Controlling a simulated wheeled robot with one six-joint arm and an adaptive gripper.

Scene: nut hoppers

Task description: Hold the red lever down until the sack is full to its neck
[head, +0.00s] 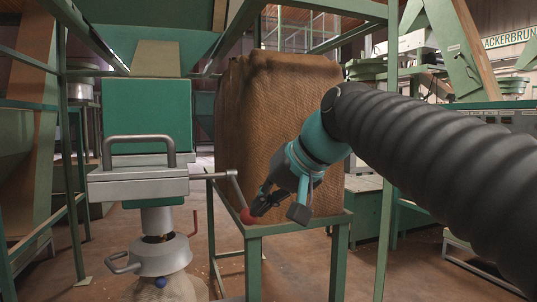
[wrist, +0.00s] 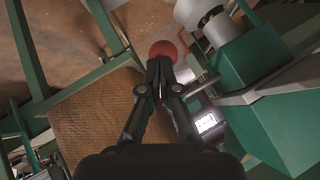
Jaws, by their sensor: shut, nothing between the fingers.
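The red ball of the lever (head: 248,216) sits at the lower end of a bent grey rod, right of the grey outlet under the green hopper. In the wrist view the red ball (wrist: 162,50) is just beyond my fingertips. My gripper (head: 260,206) is shut and empty beside the ball, its tips pointing down to the left. In the wrist view my fingertips (wrist: 160,65) overlap the ball's near edge; I cannot tell whether they touch it. A large brown woven sack (head: 285,100) stands upright behind my gripper. How full it is cannot be seen.
The green hopper (head: 147,115) has a grey handle (head: 139,140) and a metal spout below. A green metal stand (head: 300,226) is under and in front of the sack. Green posts and beams crowd both sides. Brown floor (head: 205,240) shows between them.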

